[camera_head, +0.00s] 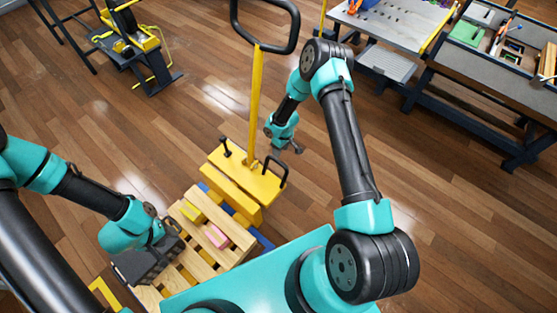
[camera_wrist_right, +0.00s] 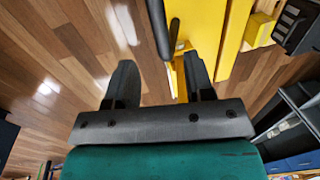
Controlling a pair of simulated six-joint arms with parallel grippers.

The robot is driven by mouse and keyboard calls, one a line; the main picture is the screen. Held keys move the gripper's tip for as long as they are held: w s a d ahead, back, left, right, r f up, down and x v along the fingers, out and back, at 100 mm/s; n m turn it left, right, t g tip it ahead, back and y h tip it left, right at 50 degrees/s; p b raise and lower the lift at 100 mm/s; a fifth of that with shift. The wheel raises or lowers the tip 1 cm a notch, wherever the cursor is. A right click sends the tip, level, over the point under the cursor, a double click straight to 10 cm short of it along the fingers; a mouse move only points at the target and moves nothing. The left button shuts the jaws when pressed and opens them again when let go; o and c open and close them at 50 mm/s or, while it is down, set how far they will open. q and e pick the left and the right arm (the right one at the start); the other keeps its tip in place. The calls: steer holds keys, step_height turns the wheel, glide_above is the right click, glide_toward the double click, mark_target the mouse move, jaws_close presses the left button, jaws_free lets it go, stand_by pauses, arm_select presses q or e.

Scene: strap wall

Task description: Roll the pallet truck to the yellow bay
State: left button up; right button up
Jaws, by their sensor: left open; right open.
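The pallet truck (camera_head: 240,175) is yellow, with a tall yellow pole, a black loop handle (camera_head: 291,35) on top and black grips on its body. Blue parts show low beside the wooden pallet (camera_head: 188,262). My right gripper (camera_head: 291,147) is open and stands to the right of the pole, close to the truck's right black grip (camera_head: 279,173). In the right wrist view, a dark bar (camera_wrist_right: 158,28) and the yellow body (camera_wrist_right: 197,22) show ahead of its spread fingers. My left gripper (camera_head: 148,262) is open at the pallet's left side; its fingertips are hard to make out.
The pallet carries a pink block (camera_head: 216,237) and a yellow block (camera_head: 193,212). A yellow frame or floor marking (camera_head: 104,293) shows at bottom left. Workbenches (camera_head: 400,35) stand at upper right, and a black-and-yellow machine (camera_head: 130,45) at upper left. Wooden floor between them is clear.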

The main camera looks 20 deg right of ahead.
mark_target(278, 160)
steer(key=f, duration=0.2)
steer(key=a+f, duration=0.1)
steer(key=f, duration=0.4)
steer(key=shift+s+a+f, duration=0.15)
steer(key=shift+s+f, duration=0.05)
steer(key=shift+s, duration=0.15)
jaws_close()
